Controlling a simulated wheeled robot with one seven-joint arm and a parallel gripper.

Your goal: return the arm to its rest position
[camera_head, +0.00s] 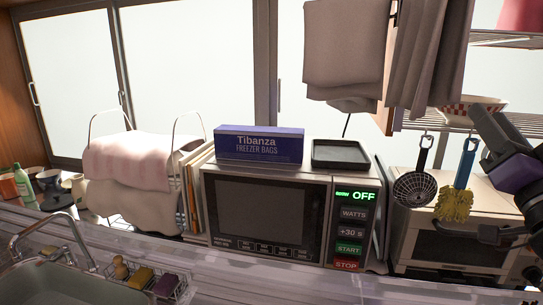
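My arm comes in at the right edge of the head view, with dark links and a purple section. A black end part that looks like my gripper (482,233) is low at the right, in front of the small oven. Its fingers are too dark and small to tell whether they are open or shut. I see nothing clearly held in it.
A microwave (268,215) showing OFF bears a freezer bag box (259,146) and a black tray (340,154). A skimmer (415,187) and a yellow brush (454,205) hang by my arm, below a rack with a bowl (470,107). A sink (45,284) is at lower left.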

